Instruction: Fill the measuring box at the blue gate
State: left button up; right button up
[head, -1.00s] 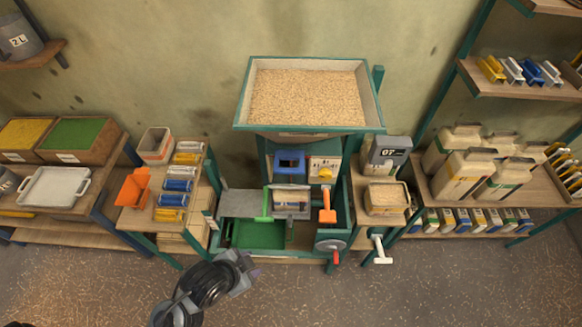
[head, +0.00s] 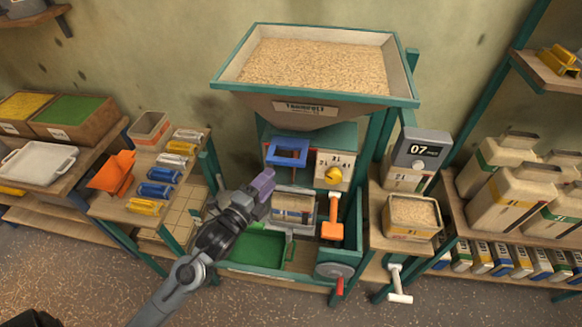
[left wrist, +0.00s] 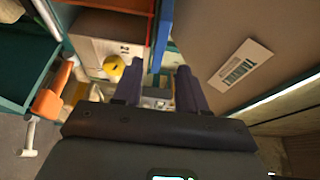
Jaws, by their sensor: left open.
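The blue gate (head: 287,151) is a square blue frame under the grain hopper (head: 315,105); its blue edge shows in the left wrist view (left wrist: 161,35). Below it sits a grey-framed box (head: 293,207) with a pale front; I cannot tell whether this is the measuring box or how full it is. My left gripper (head: 265,184), with purple fingers, is open and empty, just left of and below the blue gate and in front of the machine. Its fingers also show in the left wrist view (left wrist: 158,90). My right gripper is not in view.
A panel with a yellow dial (head: 333,177) and an orange handle (head: 333,229) are right of the gate. A red-handled wheel (head: 335,270) is below. A grain-filled box (head: 411,226) stands at the right. A side table (head: 115,210) holds an orange scoop (head: 111,174).

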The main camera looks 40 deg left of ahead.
aim_at(284, 164)
pick_arm(q)
jog(key=w, duration=0.7)
jog(key=w+a, duration=0.1)
jog(key=w, duration=0.2)
jog(key=shift+w+p, duration=0.35)
jog(key=shift+w, duration=0.05)
grip_shut()
